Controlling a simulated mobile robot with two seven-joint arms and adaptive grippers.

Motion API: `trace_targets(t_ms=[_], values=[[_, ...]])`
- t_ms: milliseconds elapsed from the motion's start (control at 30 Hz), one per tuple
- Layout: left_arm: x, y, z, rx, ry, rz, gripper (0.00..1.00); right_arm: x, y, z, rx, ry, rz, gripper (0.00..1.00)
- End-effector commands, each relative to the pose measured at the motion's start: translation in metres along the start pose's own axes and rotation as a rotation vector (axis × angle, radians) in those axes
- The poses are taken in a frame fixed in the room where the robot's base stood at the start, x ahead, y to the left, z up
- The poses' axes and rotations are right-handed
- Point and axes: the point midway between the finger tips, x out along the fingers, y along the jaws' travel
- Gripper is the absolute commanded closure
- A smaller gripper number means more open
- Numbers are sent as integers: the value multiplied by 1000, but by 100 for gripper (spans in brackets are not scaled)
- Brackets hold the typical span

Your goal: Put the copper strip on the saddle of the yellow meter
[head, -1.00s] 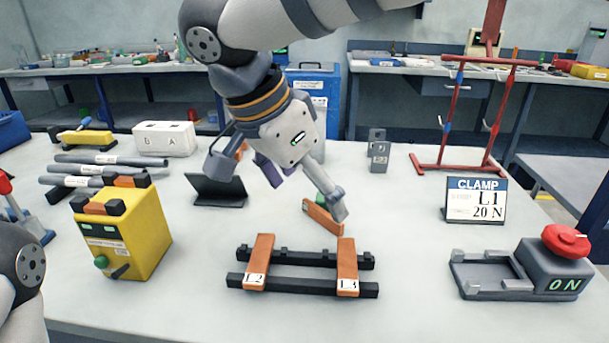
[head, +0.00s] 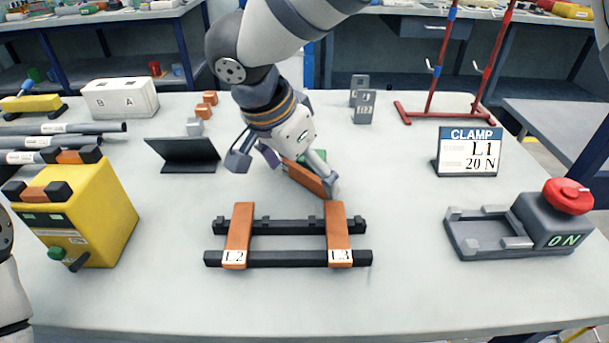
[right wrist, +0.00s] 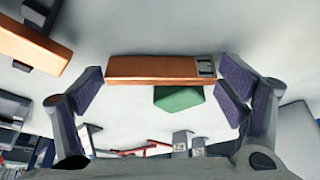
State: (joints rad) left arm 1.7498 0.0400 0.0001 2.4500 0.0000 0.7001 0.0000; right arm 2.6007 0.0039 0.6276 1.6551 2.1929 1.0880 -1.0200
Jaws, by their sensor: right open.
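A loose copper strip (head: 302,177) lies beside a small green block (head: 316,157), partly hidden by my right gripper (head: 300,172). In the right wrist view the strip (right wrist: 150,67) lies lengthwise between my open fingers (right wrist: 164,88), with gaps at both ends and a small label at its right end. The green block (right wrist: 178,98) shows just below it. The yellow meter (head: 92,212) stands at the left, with dark blocks and copper-coloured pieces on its top saddle (head: 60,172). My left gripper is out of view; only part of that arm shows at the left edge.
Copper strips L2 (head: 238,232) and L3 (head: 338,228) lie across a black rack (head: 288,258) in front of my right gripper. A dark tilted panel (head: 184,152) stands between meter and gripper. A clamp sign (head: 468,150) and a grey fixture with red button (head: 568,196) are right.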

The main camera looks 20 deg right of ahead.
Motion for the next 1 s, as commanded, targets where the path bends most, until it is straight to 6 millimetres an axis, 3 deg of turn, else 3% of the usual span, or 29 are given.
trace_targets(t_ms=[133, 333, 667, 800, 1000], values=[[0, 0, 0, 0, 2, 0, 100, -1, 0, 0, 1, 1, -2, 12], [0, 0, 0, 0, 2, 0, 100, -1, 0, 0, 1, 1, -1, 55], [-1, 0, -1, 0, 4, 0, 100, -9, -1, -4, 3, 2, -4, 56], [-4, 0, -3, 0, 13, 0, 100, -34, -1, -14, 5, 1, -7, 56], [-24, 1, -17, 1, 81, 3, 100, -98, 33, -8, 5, 7, -18, 56]])
